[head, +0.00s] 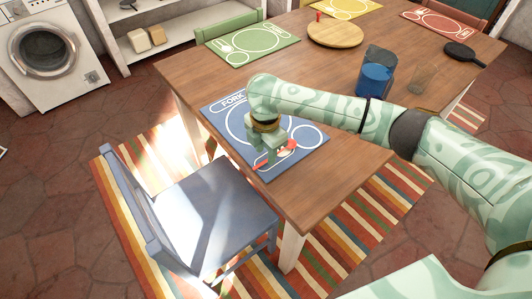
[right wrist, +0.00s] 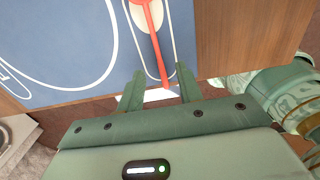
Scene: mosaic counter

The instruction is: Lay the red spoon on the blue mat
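The red spoon (head: 291,144) lies on the blue mat (head: 285,171), over the printed cutlery outline at the mat's right part. In the right wrist view the spoon (right wrist: 152,35) runs down from the top edge, its far end cut off. My right gripper (head: 268,158) is low over the mat and hides part of the spoon. In the right wrist view its two fingers (right wrist: 160,70) stand apart, with the near end of the spoon's handle between them, not gripped. The mat (right wrist: 60,50) fills the upper left there. My left gripper is not in view.
On the wooden table (head: 345,185) are a blue container (head: 374,80), a clear glass (head: 421,78), a round board (head: 335,34), a dark pan (head: 458,53), and green (head: 270,38), yellow and red mats. A blue chair (head: 205,205) stands at the near left side.

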